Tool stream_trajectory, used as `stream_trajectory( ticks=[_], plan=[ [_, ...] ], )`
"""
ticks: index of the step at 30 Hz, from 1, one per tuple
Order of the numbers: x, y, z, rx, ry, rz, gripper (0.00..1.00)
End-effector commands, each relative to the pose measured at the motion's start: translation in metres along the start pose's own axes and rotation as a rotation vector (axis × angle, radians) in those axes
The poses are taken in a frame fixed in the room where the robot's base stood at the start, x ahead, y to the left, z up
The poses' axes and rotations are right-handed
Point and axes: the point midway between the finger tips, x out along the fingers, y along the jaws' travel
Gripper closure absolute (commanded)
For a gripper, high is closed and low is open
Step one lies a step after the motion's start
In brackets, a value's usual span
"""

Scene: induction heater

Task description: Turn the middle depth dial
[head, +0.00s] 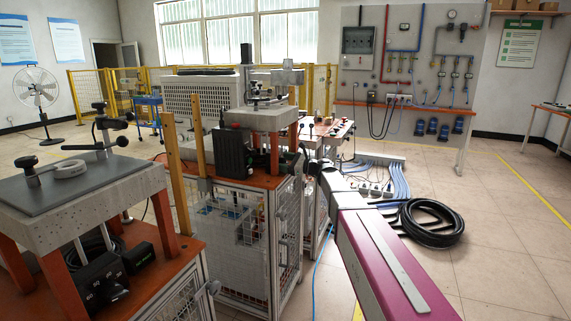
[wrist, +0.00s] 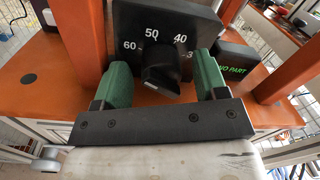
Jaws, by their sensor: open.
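In the wrist view, a black dial knob (wrist: 161,72) sits on a dark panel (wrist: 203,17) with white numbers. The visible numbers include 60, 50 and 40, and the knob's upper end is nearest 50. My gripper (wrist: 162,78) is open, with one green finger to the left of the knob and one to the right. Gaps show between the knob and both fingers. In the head view, my arm reaches toward the middle heater station (head: 267,118); my gripper and this dial cannot be made out there.
A black box reading "NO PART" (wrist: 229,62) stands right of the dial panel. Orange legs flank the panel. In the head view, a nearer heater station (head: 85,190) stands left, with its own dial box (head: 103,285). A coiled black hose (head: 432,222) lies on the floor.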

Motion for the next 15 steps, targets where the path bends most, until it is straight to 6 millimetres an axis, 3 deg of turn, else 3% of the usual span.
stream_trajectory(
  ticks=[5, 15],
  plan=[
    [-0.012, 0.0, 0.0, 0.0, 0.0, -0.001, 0.34],
    [-0.073, 0.001, 0.0, 0.0, 0.001, -0.002, 0.34]
  ],
)
